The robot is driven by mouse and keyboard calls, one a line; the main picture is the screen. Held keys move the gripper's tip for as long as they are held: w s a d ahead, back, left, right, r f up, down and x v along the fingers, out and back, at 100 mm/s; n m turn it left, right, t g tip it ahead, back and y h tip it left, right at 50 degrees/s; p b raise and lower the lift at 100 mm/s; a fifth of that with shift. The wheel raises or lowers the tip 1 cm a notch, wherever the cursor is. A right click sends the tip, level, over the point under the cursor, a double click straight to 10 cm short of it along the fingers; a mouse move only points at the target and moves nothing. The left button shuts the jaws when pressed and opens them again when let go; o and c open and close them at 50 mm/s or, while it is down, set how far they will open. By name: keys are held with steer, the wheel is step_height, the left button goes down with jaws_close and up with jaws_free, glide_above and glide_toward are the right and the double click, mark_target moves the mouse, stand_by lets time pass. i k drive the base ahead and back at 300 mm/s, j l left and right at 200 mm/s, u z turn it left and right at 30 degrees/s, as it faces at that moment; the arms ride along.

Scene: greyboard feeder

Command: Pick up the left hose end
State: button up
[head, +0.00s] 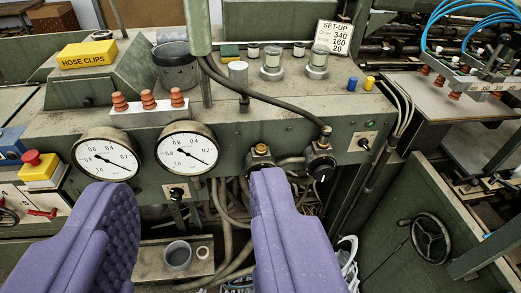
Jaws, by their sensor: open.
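My gripper (190,192) is open, with its two purple ribbed fingers wide apart in the lower picture and nothing between their tips. A dark hose (268,99) runs from the green post down right to a metal end at a black valve knob (321,171). A brass fitting (261,150) sits on the panel front, just above the right fingertip.
Two round gauges (187,147) are on the green panel, left of the fitting. Red suction cups (148,98) stand on a white block above them. A grey cup (178,254) sits on the lower shelf. Hoses hang below the panel; a handwheel (431,239) is at right.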

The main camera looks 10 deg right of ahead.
mark_target(244, 105)
steer(key=i+j+z, duration=0.15)
steer(key=i, duration=0.3)
steer(key=i+j+z, duration=0.15)
steer(key=i, duration=0.35)
steer(key=i+j+z, duration=0.15)
steer(key=i, duration=0.3)
steer(key=i+j+z, duration=0.15)
steer(key=i+j, duration=0.2)
steer(key=i, duration=0.05)
